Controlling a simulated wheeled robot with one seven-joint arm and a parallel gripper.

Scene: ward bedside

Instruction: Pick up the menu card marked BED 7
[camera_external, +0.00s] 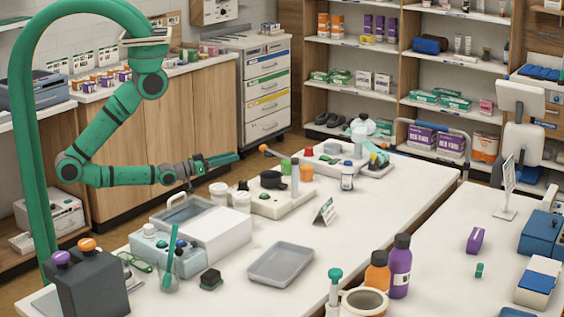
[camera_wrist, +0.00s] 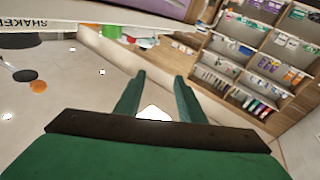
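A small white tent card (camera_external: 326,212) with dark print stands on the white table, right of the grey tray; its lettering is too small to read, so I cannot tell whether it is the BED 7 card. Another white card on a stand (camera_external: 508,185) is on the right-hand table, also unreadable. My gripper (camera_external: 222,160) is in the air above the far left part of the table, left of and well apart from the tent card. In the wrist view my gripper's two green fingers (camera_wrist: 160,80) are apart with nothing held between them. No menu card is identifiable there.
A shallow grey tray (camera_external: 281,264) lies in front of the tent card. White tubs (camera_external: 241,201) and a bottle rack (camera_external: 281,203) stand below and right of my gripper. Orange (camera_external: 377,273) and purple (camera_external: 400,268) bottles stand at the front. The table right of the card is clear.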

